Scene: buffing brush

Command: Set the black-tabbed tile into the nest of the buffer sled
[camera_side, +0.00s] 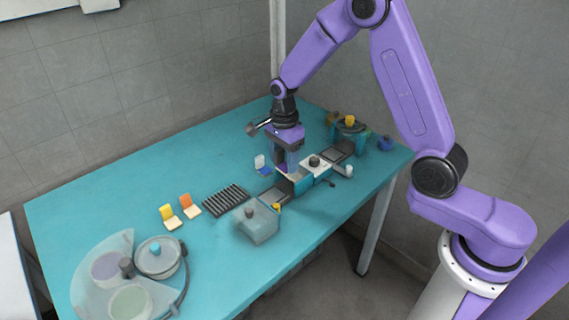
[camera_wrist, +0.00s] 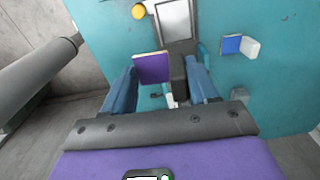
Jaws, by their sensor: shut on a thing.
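My gripper (camera_wrist: 160,88) is shut on the black-tabbed tile. In the wrist view the tile has a purple face (camera_wrist: 152,69) with a pale edge, and its black tab (camera_wrist: 179,78) sits between the blue fingers. In the side view my gripper (camera_side: 287,168) points down close to the buffer sled's track, and the held tile is hard to make out there. A silver plate in a dark frame (camera_side: 275,194), which looks like the sled's nest, lies at the track's near end. It also shows ahead of the tile in the wrist view (camera_wrist: 174,20). The tile is apart from it.
A white block with a black knob (camera_side: 315,163) stands over the track beside my gripper. A white-tabbed blue tile (camera_side: 263,168) stands close on the left. A grey box (camera_side: 258,224), a black ribbed rack (camera_side: 226,199) and yellow and orange tiles lie farther left. The back left table is clear.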

